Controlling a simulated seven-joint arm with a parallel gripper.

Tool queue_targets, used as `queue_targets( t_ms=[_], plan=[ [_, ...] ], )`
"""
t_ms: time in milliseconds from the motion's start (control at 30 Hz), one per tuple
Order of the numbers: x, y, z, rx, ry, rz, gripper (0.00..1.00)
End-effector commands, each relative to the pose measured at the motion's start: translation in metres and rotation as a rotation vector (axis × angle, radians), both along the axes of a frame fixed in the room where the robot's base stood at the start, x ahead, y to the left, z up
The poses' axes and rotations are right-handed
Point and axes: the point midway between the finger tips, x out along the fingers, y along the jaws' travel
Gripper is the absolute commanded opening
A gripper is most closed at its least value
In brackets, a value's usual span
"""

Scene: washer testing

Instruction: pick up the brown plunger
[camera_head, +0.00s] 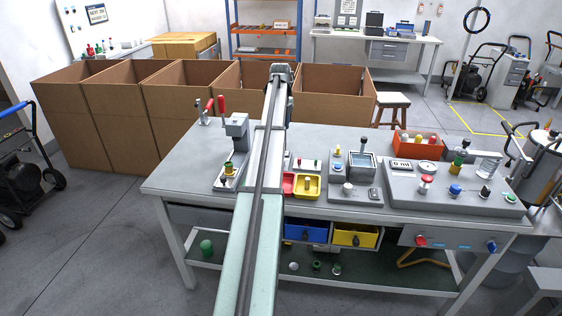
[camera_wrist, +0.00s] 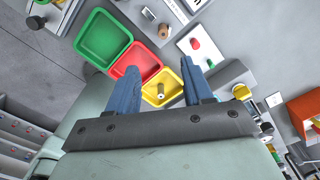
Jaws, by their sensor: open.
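My gripper (camera_wrist: 160,75) shows in the wrist view with its two blue fingers apart and nothing held between them. The fingers are above the red tray (camera_wrist: 137,68) and the yellow tray (camera_wrist: 163,76). A small brown cylinder (camera_wrist: 163,31) is on the bench beyond the trays, and it looks like the brown plunger. A tan knob-shaped piece (camera_wrist: 241,92) is right of the right finger; I cannot tell if it is also a plunger. A small metallic piece (camera_wrist: 160,95) is in the yellow tray. In the head view my arm hides the gripper.
A green tray (camera_wrist: 103,39) adjoins the red one. A white plate (camera_wrist: 200,44) with red and green parts lies beyond the yellow tray. The grey bench (camera_head: 190,160) also holds a control panel (camera_head: 450,203) and an orange bin (camera_head: 414,148). Cardboard boxes (camera_head: 110,115) stand behind it.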

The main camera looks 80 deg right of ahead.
Motion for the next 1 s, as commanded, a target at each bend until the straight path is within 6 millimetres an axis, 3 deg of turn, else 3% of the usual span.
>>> queue_targets(
  t_ms=[500, 767, 1000],
  plan=[
    [0.001, 0.0, -0.075, 0.001, 0.0, 0.004, 0.51],
    [0.0, -0.002, -0.088, 0.001, 0.0, 0.004, 0.51],
    [-0.001, -0.008, -0.117, 0.002, 0.0, 0.004, 0.51]
  ],
)
